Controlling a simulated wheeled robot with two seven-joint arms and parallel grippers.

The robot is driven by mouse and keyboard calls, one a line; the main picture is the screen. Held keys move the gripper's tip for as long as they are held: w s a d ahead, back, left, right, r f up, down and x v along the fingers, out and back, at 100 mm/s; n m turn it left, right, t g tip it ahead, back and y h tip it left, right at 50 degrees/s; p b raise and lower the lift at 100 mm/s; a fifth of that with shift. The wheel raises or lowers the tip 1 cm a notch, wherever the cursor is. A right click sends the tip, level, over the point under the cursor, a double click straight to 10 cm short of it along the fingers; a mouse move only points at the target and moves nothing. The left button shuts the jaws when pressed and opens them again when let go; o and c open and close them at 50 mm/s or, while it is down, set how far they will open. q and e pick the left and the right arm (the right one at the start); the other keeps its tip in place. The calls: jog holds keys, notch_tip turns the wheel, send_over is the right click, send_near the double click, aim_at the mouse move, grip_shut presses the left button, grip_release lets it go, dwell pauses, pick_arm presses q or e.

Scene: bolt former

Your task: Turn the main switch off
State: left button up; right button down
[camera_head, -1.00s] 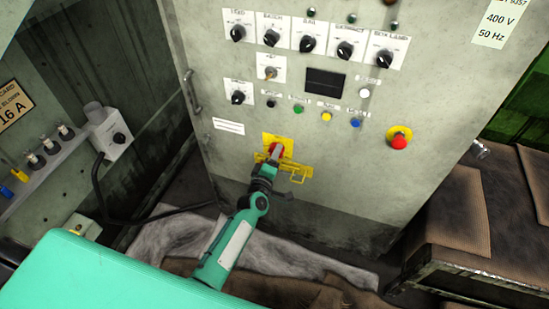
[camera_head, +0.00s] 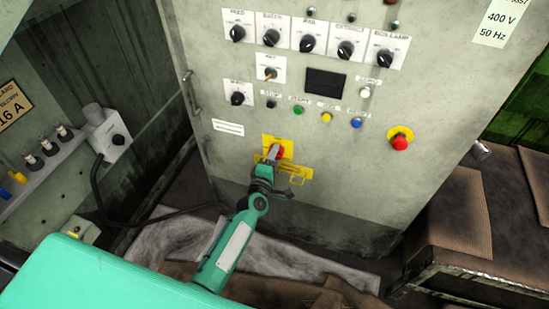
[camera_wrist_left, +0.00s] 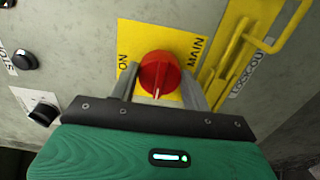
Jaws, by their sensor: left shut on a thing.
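The main switch is a red rotary knob (camera_wrist_left: 160,74) on a yellow plate (camera_wrist_left: 133,36) lettered "ON" and "MAIN" in the left wrist view. My left gripper (camera_wrist_left: 158,92) is shut on the red knob, one finger on each side of it. The white mark on the knob points toward the gripper body, in the lower part of that view. In the head view the knob (camera_head: 277,152) shows at the tip of my left gripper (camera_head: 270,164), low on the cabinet front, partly hidden by the fingers. My right gripper is not in view.
A yellow lockout bracket (camera_head: 298,172) sits just right of the switch, close to the gripper. The grey cabinet (camera_head: 340,190) carries rotary selectors and buttons above. A red emergency stop button (camera_head: 399,142) is to the right. A dark cable (camera_head: 150,217) hangs at left.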

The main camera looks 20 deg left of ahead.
pick_arm(q)
jog(key=o, duration=1)
jog(key=shift+c, duration=0.2)
jog(key=s, duration=1.3)
jog(key=shift+s+a, duration=0.25)
jog(key=shift+s, duration=0.15)
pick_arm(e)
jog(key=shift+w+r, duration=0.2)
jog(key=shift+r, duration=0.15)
pick_arm(q)
jog(key=shift+f, duration=0.1)
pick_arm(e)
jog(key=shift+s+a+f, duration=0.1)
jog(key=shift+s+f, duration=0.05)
